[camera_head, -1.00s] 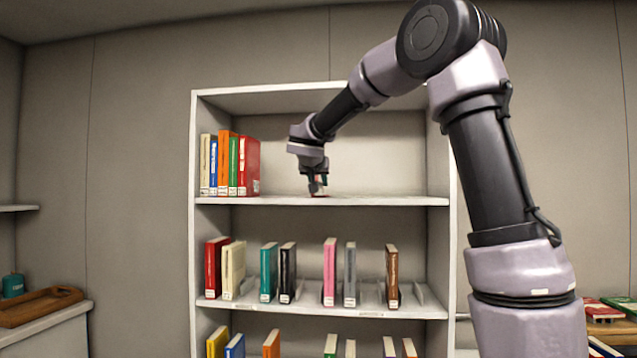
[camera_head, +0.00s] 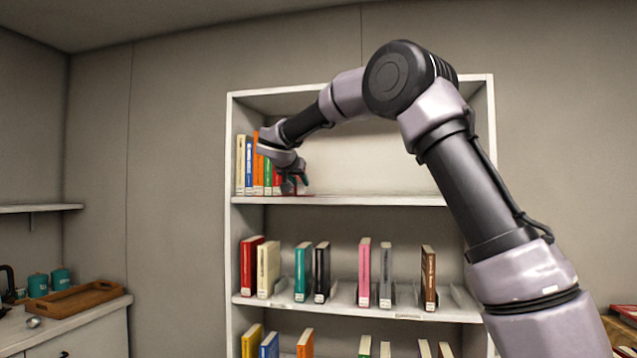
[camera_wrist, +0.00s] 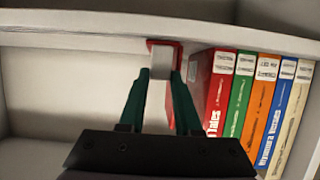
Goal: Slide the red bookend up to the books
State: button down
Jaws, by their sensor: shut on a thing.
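The red bookend (camera_wrist: 165,43) shows in the wrist view between the green-tipped fingers of my gripper (camera_wrist: 160,80). In the head view my gripper (camera_head: 292,184) is low over the top shelf, right beside the books. The row of books stands upright at the left end of that shelf: white (camera_head: 240,165), blue, orange, green and red. The red book (camera_wrist: 214,92) is nearest the bookend. One finger is close to it; I cannot tell whether they touch.
The top shelf (camera_head: 385,200) is bare to the right of my gripper. More books (camera_head: 268,270) stand on the shelf below among dividers. A side counter at the left holds a wooden tray (camera_head: 75,300) and teal cups (camera_head: 38,285).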

jog(key=shift+w+a, duration=0.3)
jog(key=shift+a, duration=0.7)
jog(key=shift+w+a, duration=0.3)
jog(key=shift+a, duration=0.65)
jog(key=c, duration=0.6)
grip_release()
jog(key=shift+s, duration=0.1)
jog(key=v, duration=1)
jog(key=shift+s, duration=0.25)
jog(key=shift+r, duration=0.15)
